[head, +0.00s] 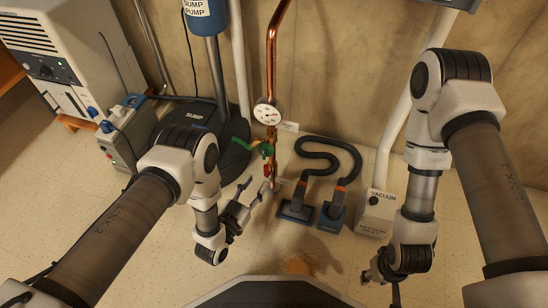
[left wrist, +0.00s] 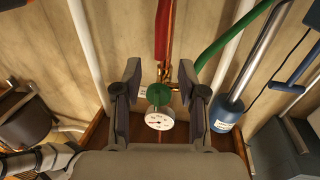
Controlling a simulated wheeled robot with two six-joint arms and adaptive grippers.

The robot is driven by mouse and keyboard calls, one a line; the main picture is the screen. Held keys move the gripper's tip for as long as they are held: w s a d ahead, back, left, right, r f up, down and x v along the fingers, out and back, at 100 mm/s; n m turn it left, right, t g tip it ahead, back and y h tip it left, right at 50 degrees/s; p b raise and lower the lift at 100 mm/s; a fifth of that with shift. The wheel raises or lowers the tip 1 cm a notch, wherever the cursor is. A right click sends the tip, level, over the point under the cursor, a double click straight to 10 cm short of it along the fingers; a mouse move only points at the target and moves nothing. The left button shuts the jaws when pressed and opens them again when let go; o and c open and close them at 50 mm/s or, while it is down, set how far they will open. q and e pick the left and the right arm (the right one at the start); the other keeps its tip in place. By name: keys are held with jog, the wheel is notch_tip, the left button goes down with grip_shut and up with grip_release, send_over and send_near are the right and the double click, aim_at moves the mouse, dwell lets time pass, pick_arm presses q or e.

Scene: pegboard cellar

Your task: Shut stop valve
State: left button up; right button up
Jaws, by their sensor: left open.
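A copper pipe (head: 271,60) runs down the wall with a round white gauge (head: 267,113) on it. Below the gauge is a green round handle (head: 266,149), and below that a red part (head: 267,170); no label shows which is the stop valve. My left gripper (head: 253,190) is open, low in front of the pipe. In the left wrist view the green handle (left wrist: 160,94) appears between the open fingers (left wrist: 160,74), with no visible contact; the gauge (left wrist: 160,120) and red part (left wrist: 162,30) also show. My right gripper (head: 383,271) is at lower right, its fingers unclear.
A blue sump pump (head: 206,18) stands on a black base (head: 188,122) left of the pipe. A green hose (left wrist: 230,42) joins the pipe. A vacuum box (head: 375,215) and black hose with nozzles (head: 297,209) lie right.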

aim_at(265, 171)
pick_arm(q)
jog(key=b+x, duration=0.3)
jog(key=x, duration=0.4)
jog(key=shift+f, duration=0.1)
jog(key=shift+w, duration=0.1)
grip_shut()
